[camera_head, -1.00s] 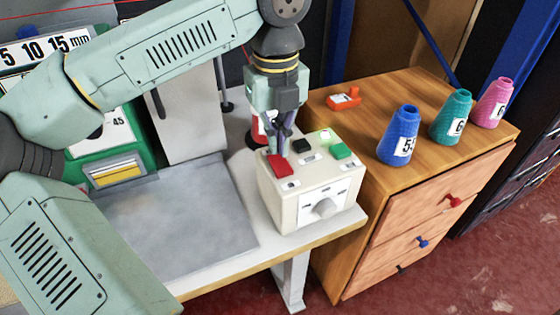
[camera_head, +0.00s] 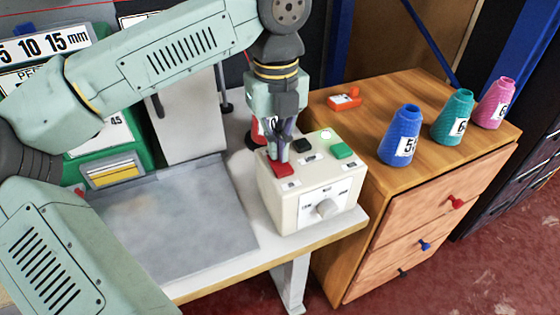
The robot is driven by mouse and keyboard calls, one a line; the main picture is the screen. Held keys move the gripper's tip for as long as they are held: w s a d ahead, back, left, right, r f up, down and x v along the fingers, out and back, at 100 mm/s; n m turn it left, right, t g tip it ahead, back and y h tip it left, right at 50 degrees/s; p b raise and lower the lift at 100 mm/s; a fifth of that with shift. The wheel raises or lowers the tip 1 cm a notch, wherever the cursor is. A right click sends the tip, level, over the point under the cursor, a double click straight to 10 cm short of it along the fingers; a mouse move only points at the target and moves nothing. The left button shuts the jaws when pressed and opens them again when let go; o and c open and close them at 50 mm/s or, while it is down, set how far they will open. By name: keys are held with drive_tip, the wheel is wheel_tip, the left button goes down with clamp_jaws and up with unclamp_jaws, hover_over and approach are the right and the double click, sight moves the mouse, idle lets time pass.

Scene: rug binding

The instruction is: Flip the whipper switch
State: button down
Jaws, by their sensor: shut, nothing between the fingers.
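A cream control box (camera_head: 289,205) stands on the right end of the white table. The labels are too small to read, so I cannot tell which is the whipper switch. My gripper (camera_head: 280,158) points down, shut and empty, with its fingertips at the back part of the red switch, seemingly touching it.
A wooden drawer cabinet (camera_head: 440,210) stands right of the table, bearing blue (camera_head: 400,135), teal (camera_head: 453,117) and pink (camera_head: 495,102) cones and an orange tool (camera_head: 345,98). A grey plate (camera_head: 180,225) lies left of the box. A red object is partly hidden behind my gripper.

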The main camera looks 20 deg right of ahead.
drive_tip(key=shift+f, duration=0.25)
drive_tip(key=shift+r+p, duration=2.1)
drive_tip(key=shift+r, duration=1.5)
drive_tip(key=shift+f, duration=0.1)
